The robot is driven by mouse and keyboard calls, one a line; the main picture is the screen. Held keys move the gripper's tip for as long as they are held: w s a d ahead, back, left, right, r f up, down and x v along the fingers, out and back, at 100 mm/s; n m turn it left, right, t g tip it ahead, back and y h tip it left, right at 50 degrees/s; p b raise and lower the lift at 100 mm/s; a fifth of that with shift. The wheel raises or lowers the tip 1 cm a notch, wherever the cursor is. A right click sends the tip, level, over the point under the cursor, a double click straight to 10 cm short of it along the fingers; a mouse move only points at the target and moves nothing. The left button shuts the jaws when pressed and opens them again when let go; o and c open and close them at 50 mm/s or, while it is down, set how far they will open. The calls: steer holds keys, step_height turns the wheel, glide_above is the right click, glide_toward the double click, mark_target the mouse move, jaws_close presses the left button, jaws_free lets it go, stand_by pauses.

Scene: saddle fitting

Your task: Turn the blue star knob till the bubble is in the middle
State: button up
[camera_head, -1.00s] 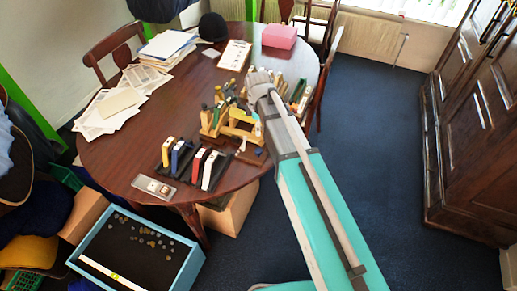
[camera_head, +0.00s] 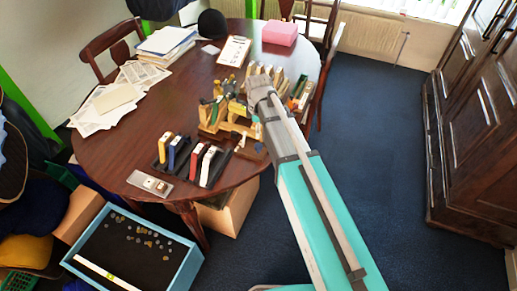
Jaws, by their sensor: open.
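My gripper (camera_head: 257,92) is at the grey end of my arm, over the right part of the round wooden table. It is small in the head view, and its fingers are hard to make out. A wooden fixture (camera_head: 212,117) with yellowish blocks stands just left of and below it. I cannot tell whether my gripper touches anything there. I cannot make out the blue star knob among these small parts. A pale bar with a small yellow-green spot (camera_head: 110,276), perhaps a level, lies in the blue-rimmed tray; no bubble can be read.
Dark holders with red, blue and white pieces (camera_head: 206,166) stand at the table's (camera_head: 120,160) front edge, near a light switch-like plate (camera_head: 150,184). Papers (camera_head: 105,108), a black hat (camera_head: 212,24) and a pink box (camera_head: 280,33) lie farther back. The blue-rimmed tray (camera_head: 188,268) is below left. Carpet is clear at right.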

mark_target(259, 145)
steer(key=shift+f+b, duration=4.45)
steer(key=shift+f, duration=0.25)
jaws_close()
steer(key=shift+n, duration=2.4)
jaws_free()
